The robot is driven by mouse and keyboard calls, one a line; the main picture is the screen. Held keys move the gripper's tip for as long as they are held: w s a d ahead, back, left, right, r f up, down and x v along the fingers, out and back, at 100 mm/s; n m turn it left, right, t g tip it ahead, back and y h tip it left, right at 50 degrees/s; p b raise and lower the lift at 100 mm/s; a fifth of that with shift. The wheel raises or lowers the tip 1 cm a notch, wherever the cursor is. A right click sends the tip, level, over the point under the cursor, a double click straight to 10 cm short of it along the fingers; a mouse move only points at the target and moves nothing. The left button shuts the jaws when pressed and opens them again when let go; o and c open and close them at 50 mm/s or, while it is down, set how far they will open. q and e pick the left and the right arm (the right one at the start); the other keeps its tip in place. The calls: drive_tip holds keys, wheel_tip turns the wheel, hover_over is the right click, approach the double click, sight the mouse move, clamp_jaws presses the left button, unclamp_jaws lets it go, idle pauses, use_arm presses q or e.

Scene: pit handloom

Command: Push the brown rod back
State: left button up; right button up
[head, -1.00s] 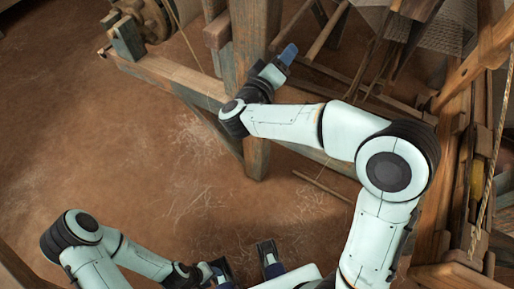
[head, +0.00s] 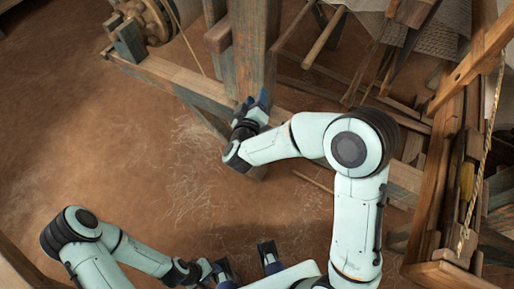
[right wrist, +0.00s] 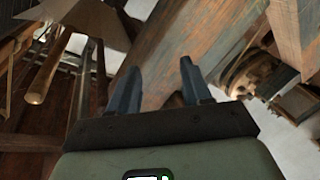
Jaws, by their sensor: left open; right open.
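A brown wooden rod (head: 325,40) slants down from the loom at the top of the head view. I cannot be sure which of the loom's rods is the named one. In the right wrist view a rod (right wrist: 46,76) with a round end shows at the upper left, outside the fingers. My right gripper (head: 257,100) is open and empty, in front of the thick post and apart from the rods. Its two fingers (right wrist: 157,82) show in the right wrist view with the post behind them. My left gripper (head: 245,260) is open and empty at the bottom of the head view.
The thick wooden post (head: 252,45) and a low beam (head: 170,75) stand close to my right gripper. A wooden roller with a toothed wheel (head: 148,18) is at the upper left. A thin stick (head: 312,181) lies low right of centre. The earth floor (head: 100,140) at left is clear.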

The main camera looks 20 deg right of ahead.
use_arm(q)
drive_tip(key=shift+w+a+r+p, duration=0.1)
drive_tip(key=shift+w+r+p, duration=0.05)
drive_tip(key=shift+r+p, duration=0.7)
drive_tip(key=shift+w+r+p, duration=0.15)
drive_tip(key=shift+r+p, duration=0.55)
drive_tip(key=shift+r, duration=0.15)
use_arm(e)
drive_tip(key=s+a+f+g+y, duration=0.1)
drive_tip(key=s+f+g+y, duration=0.1)
drive_tip(key=f, duration=0.7)
drive_tip(key=s+a+f+m+g+y, duration=0.1)
drive_tip(key=s+f+g+y, duration=0.1)
drive_tip(key=f, duration=0.8)
drive_tip(key=shift+s+y, duration=0.9)
drive_tip(key=shift+y, duration=0.3)
